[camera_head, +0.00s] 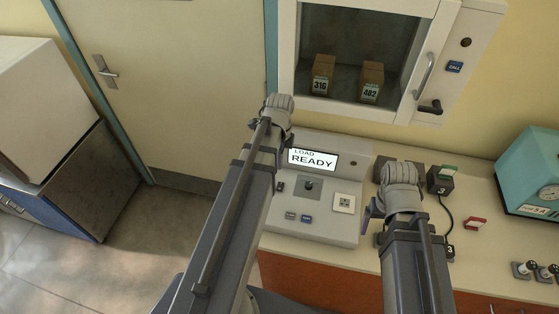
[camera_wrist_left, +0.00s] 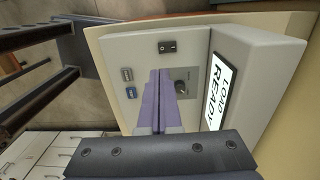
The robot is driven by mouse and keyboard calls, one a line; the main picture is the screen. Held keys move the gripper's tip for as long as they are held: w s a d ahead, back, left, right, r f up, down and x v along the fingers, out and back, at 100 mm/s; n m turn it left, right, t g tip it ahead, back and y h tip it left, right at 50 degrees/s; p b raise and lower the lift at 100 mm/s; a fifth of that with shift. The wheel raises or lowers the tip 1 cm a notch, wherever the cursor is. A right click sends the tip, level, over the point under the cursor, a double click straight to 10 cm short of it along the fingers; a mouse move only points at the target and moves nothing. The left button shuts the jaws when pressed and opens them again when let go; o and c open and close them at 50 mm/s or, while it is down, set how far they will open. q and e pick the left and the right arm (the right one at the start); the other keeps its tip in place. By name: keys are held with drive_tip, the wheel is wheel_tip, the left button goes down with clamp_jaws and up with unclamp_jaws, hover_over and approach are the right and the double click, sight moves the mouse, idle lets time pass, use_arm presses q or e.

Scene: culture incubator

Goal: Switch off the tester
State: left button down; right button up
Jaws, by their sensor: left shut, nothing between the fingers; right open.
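The tester (camera_head: 340,228) is a grey console on the bench, its screen (camera_head: 313,159) reading "LOAD READY". A black rocker switch (camera_wrist_left: 167,47) and a dark round knob (camera_wrist_left: 182,88) sit on its panel; the knob also shows in the head view (camera_head: 309,185). My left gripper (camera_wrist_left: 160,75) is shut and empty, its purple fingers over the panel between the small buttons and the knob, tips just below the rocker in the wrist view. Contact cannot be told. In the head view my left arm hides those fingers. My right gripper (camera_head: 373,211) is open, right of the tester, mostly hidden by its wrist.
An incubator (camera_head: 440,62) with a glass door holds two boxes labelled 316 (camera_head: 322,78) and 482 (camera_head: 371,82) above the tester. Black blocks (camera_head: 440,180) with a cable, a red-topped piece (camera_head: 475,223) and a teal device (camera_head: 530,165) stand to the right.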

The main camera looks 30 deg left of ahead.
use_arm(q)
drive_tip(key=shift+r, duration=0.65)
use_arm(e)
drive_tip(key=shift+r, duration=0.65)
use_arm(q)
drive_tip(key=shift+w+a+g, duration=0.2)
drive_tip(key=shift+w+g, duration=0.1)
drive_tip(key=shift+w, duration=0.3)
drive_tip(key=shift+w+a+g, duration=0.2)
drive_tip(key=shift+w+g, duration=0.1)
drive_tip(key=shift+w, duration=0.25)
drive_tip(key=shift+s, duration=0.1)
drive_tip(key=shift+f, duration=0.1)
use_arm(e)
drive_tip(key=shift+f, duration=0.15)
